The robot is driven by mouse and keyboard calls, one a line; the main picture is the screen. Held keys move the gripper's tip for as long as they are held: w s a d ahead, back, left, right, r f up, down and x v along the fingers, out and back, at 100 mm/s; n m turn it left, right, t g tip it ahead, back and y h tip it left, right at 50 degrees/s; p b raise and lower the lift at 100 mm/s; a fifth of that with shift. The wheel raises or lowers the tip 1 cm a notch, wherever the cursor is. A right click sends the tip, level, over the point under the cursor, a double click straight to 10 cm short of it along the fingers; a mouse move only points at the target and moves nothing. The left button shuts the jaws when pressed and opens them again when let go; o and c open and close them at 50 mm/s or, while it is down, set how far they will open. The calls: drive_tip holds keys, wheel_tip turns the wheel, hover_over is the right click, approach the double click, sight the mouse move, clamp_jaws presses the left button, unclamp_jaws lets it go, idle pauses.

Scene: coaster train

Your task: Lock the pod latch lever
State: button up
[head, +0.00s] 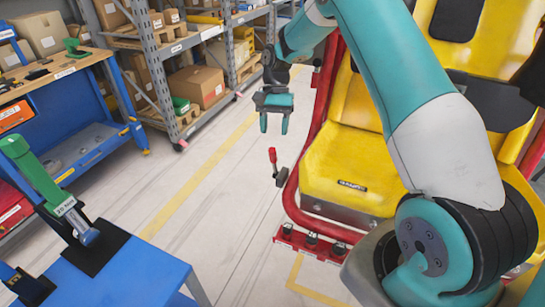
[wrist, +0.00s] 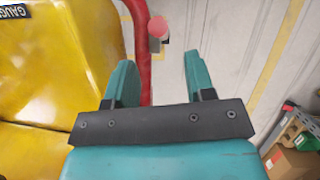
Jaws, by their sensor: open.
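The pod latch lever (head: 273,157) is a short lever with a red grip, at the left side of the yellow seat (head: 350,155). Its red top (wrist: 158,27) shows in the wrist view, ahead of the fingertips and between their lines. My gripper (head: 274,124) has teal fingers and points down above the lever in the head view. In the wrist view my gripper (wrist: 157,75) is open, with nothing between the fingers. The lever is apart from both fingers. Its lower part is hidden in the wrist view.
A red tube frame (head: 296,190) runs along the seat's left side, close to the lever. A red bar with several black knobs (head: 312,240) is below. A blue table (head: 130,275) holds a green-handled tool (head: 45,185). Shelves (head: 170,60) stand behind; the floor between is clear.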

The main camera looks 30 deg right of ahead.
sight(273, 162)
drive_tip(key=p+x, duration=0.1)
drive_tip(key=x, duration=0.7)
drive_tip(key=shift+s+a+f, duration=0.1)
drive_tip(key=shift+f, duration=0.15)
clamp_jaws()
